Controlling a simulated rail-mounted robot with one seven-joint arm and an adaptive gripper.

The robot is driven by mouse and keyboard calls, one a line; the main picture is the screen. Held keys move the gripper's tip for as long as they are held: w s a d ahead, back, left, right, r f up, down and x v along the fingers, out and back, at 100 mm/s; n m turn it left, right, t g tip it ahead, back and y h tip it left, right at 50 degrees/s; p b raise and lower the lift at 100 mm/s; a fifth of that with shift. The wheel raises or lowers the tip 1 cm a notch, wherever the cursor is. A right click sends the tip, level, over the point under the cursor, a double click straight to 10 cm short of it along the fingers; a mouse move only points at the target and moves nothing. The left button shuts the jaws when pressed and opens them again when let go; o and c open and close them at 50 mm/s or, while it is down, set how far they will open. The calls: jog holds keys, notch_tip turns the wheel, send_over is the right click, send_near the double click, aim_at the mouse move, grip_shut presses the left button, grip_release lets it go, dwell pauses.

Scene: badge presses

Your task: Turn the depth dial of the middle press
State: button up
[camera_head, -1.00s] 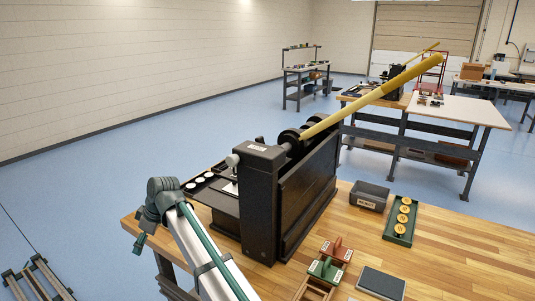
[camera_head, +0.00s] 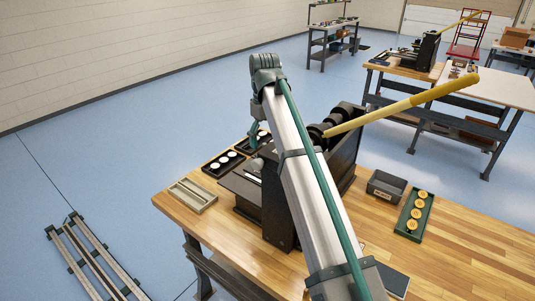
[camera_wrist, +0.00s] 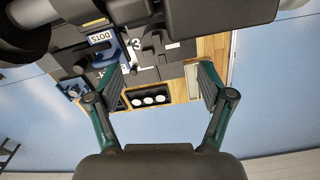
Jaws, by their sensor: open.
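A black press (camera_head: 345,145) with a long yellow lever (camera_head: 410,102) stands on the wooden bench (camera_head: 460,255). Another black press (camera_head: 429,46) stands on a bench farther back; I cannot tell which is the middle one. In the wrist view the press (camera_wrist: 150,48) bears a "DOTS" label (camera_wrist: 101,37) and a "3".
A black tray of white discs (camera_head: 222,163) and a pale wooden tray (camera_head: 193,196) lie left of the press. A grey bin (camera_head: 386,186) and a green tray of yellow discs (camera_head: 415,213) lie right of it. My arm hides part of the press.

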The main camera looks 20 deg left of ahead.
notch_tip(320, 180, down, 8)
jog(key=shift+r+p, duration=0.15)
jog(key=shift+p, duration=1.1)
jog(key=shift+c, duration=0.3)
jog(key=c, duration=1.1)
